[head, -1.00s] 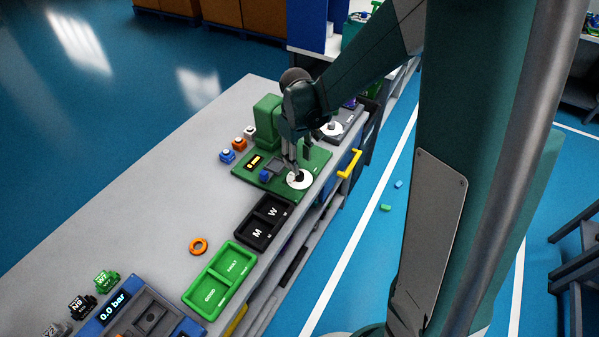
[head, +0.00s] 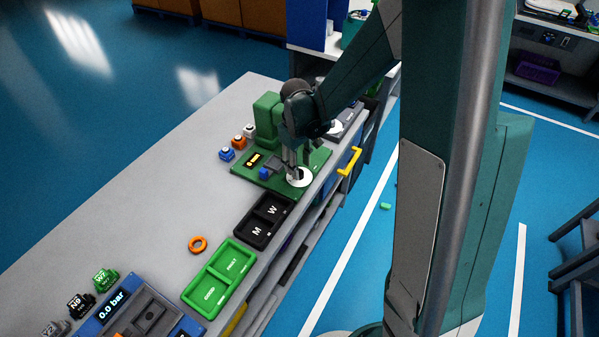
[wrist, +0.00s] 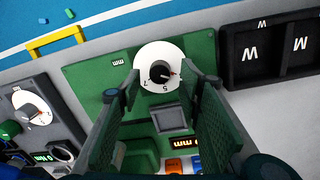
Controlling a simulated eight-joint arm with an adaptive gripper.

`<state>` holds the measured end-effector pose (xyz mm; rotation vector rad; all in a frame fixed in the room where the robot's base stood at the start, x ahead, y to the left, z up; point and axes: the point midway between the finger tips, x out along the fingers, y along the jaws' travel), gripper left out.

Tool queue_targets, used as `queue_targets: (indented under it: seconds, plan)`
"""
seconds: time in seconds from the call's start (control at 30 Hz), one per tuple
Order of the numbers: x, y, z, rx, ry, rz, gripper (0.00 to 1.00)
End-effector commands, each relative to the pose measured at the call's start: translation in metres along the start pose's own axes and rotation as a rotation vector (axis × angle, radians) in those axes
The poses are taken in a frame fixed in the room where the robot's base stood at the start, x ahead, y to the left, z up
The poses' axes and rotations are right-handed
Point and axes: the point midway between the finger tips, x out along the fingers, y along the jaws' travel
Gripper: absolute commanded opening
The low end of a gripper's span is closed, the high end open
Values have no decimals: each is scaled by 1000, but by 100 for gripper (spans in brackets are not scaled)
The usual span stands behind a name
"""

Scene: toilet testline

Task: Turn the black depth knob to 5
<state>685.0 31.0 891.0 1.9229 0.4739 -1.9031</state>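The black depth knob (wrist: 160,72) sits at the middle of a round white dial (wrist: 152,52) on a green panel (wrist: 85,75), in the wrist view. Its small red mark points to the right in that view. The figure 5 is printed on the dial just below the knob. My gripper (wrist: 161,70) is open, with one finger on each side of the knob and a visible gap to it on both sides. In the head view my gripper (head: 294,175) points down at the white dial (head: 303,181); the knob is mostly hidden there.
A grey device with another white dial (wrist: 30,105) stands beside the green panel. A black tray (head: 264,220) marked M and W and a green tray (head: 220,277) lie nearer. A yellow handle (head: 349,162) juts from the bench edge. An orange ring (head: 198,244) lies on the bench.

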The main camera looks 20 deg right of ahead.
Motion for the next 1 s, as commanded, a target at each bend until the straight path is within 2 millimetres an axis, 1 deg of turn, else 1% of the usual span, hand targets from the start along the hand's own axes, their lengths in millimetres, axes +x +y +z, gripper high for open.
queue_targets:
  seconds: [0.03, 0.1, 0.3, 0.5, 0.77, 0.97, 1.0]
  plan:
    - [7, 0, 0, 0, 0, 0, 36]
    - [15, 0, 0, 0, 0, 0, 36]
    - [30, 0, 0, 0, 0, 0, 36]
    - [36, 0, 0, 0, 0, 0, 36]
    - [36, 0, 0, 0, 0, 0, 36]
    - [36, 0, 0, 0, 0, 0, 11]
    - [36, 0, 0, 0, 0, 0, 8]
